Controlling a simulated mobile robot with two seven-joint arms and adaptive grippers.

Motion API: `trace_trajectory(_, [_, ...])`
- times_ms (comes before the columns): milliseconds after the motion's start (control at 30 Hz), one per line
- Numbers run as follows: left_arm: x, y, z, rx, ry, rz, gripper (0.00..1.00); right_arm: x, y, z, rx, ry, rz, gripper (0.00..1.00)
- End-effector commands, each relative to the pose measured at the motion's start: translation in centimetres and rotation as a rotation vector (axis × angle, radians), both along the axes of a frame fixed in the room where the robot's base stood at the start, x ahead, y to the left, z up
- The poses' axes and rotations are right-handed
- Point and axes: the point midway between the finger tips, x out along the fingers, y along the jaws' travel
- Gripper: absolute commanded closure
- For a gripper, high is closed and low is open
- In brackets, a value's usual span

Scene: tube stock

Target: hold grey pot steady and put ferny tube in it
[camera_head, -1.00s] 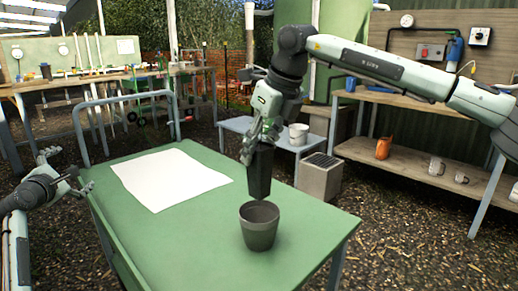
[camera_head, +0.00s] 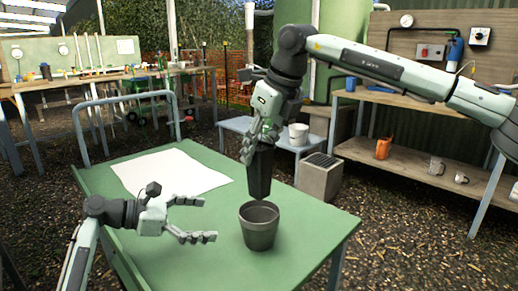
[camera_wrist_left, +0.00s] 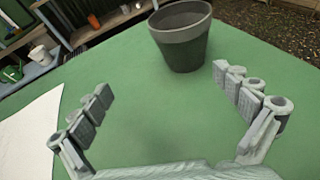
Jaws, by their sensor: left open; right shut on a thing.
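The grey pot (camera_head: 258,232) stands upright on the green table, near its front right part. It also shows at the top of the left wrist view (camera_wrist_left: 184,45). My left gripper (camera_head: 209,218) is open and empty over the table, left of the pot, its fingers pointing at it without touching. Its two fingers also show in the left wrist view (camera_wrist_left: 165,95). My right gripper (camera_head: 256,140) is shut on the dark tapered tube (camera_head: 259,174) and holds it upright above the pot. No fern leaves can be made out on the tube. The inside of the pot looks empty.
A white sheet (camera_head: 165,171) lies on the far left of the green table (camera_head: 305,222). A metal rail (camera_head: 118,98) stands at its left end. Behind are a low bench with a white bucket (camera_head: 298,134) and shelves with an orange jug (camera_head: 383,148).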

Motion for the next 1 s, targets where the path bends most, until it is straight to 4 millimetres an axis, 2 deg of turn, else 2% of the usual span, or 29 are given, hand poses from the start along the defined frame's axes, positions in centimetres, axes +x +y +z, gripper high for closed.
trace_trajectory(100, [-1.5,-1.7,-1.1,-0.036,0.033,-0.068,0.0,0.0,0.0,0.1,0.001,-0.001,0.0,0.93])
trace_trajectory(267, [-2.2,-2.8,-1.6,-0.056,0.047,-0.104,0.0,0.0,0.0,0.1,0.001,-0.001,0.0,0.93])
trace_trajectory(467, [-1.7,-4.6,-2.1,-0.058,0.047,-0.106,0.0,0.0,0.0,0.1,0.001,-0.001,0.0,0.93])
trace_trajectory(800, [-0.2,-9.1,-3.6,-0.056,0.047,-0.104,0.0,0.0,0.0,0.1,0.001,-0.001,0.0,0.93])
trace_trajectory(1000, [0.3,-10.9,-4.2,-0.056,0.046,-0.104,0.0,0.0,0.0,0.1,0.001,-0.001,0.0,0.93])
